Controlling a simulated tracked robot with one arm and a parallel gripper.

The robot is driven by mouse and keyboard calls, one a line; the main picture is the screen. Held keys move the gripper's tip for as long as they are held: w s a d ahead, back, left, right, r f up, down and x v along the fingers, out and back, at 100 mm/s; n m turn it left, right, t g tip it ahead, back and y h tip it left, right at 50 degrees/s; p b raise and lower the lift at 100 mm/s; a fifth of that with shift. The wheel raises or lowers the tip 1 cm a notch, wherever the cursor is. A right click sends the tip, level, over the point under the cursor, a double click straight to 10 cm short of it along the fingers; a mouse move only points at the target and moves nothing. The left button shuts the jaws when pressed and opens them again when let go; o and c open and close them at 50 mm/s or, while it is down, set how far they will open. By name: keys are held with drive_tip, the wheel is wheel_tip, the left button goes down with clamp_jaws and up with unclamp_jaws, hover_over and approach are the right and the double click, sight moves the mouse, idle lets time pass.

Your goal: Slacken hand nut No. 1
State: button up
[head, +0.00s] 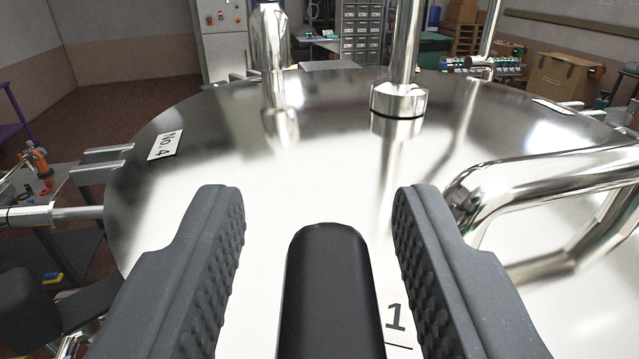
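My gripper (318,205) is open, with its two dark ribbed fingers spread over the near part of a shiny round steel lid (330,160). A black round-ended bar (328,290), which looks like the grip of hand nut No. 1, stands between the fingers. A gap shows on each side of it, so neither finger touches it in this view. Its lower part is cut off by the picture's bottom edge. A white label (397,322) ending in "1" lies on the lid just right of the bar, partly hidden.
A bent steel pipe (550,180) rises close to the right finger. Two upright pipes stand farther back, one in a collar (399,100). A "No. 4" label (165,145) is at the lid's left, near a forked bracket (100,160). A workbench (60,185) stands left.

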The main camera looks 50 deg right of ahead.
drive_tip(key=shift+w+d, duration=0.1)
drive_tip(key=shift+d, duration=0.05)
clamp_jaws()
